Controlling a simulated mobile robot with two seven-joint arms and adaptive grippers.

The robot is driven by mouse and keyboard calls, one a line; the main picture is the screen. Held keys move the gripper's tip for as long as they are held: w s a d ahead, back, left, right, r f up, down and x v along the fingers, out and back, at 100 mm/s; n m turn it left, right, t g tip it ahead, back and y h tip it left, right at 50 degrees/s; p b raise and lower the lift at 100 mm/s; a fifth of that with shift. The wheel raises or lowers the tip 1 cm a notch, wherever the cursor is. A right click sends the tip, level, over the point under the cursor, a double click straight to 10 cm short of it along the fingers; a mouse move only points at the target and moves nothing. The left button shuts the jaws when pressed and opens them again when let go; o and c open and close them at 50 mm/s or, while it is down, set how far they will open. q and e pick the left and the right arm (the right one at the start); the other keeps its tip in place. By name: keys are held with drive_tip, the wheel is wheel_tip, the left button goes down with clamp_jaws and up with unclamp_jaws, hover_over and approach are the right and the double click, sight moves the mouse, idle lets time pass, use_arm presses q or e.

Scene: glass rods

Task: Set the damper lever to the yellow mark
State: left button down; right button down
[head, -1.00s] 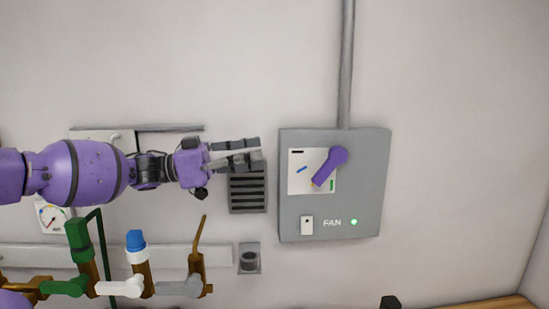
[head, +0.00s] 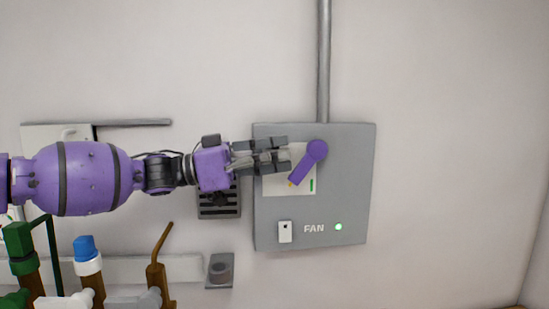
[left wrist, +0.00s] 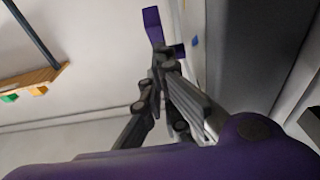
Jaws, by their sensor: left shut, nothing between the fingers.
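The purple damper lever (head: 306,166) is on the grey fan box, its pivot at upper right and its arm slanting down-left over a pale plate (head: 272,188). Its free end lies at the small yellow mark (head: 291,184). A green mark (head: 312,185) is to the right. The blue mark shows in the left wrist view (left wrist: 195,42), but is hidden behind my gripper in the head view. My left gripper (head: 287,150) is shut and empty, in front of the plate just left of the lever. The lever also shows beyond the fingertips (left wrist: 153,25); I cannot tell whether they touch.
The grey box (head: 355,190) carries a white switch (head: 285,232), FAN lettering and a lit green lamp (head: 338,227). A conduit (head: 323,60) rises above it. A vent (head: 219,205) and valve handles, one blue-topped (head: 85,248), are at left. The wall right of the box is clear.

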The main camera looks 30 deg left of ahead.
use_arm(q)
drive_tip(key=shift+w+d+f+t+h+b, duration=0.2)
drive_tip(key=shift+f+h, duration=0.1)
drive_tip(key=shift+f, duration=0.1)
drive_tip(key=shift+w+d+f+t+h+b, duration=0.1)
drive_tip(key=shift+f+t+h, duration=0.1)
drive_tip(key=shift+f+h, duration=0.15)
drive_tip(key=shift+r, duration=0.15)
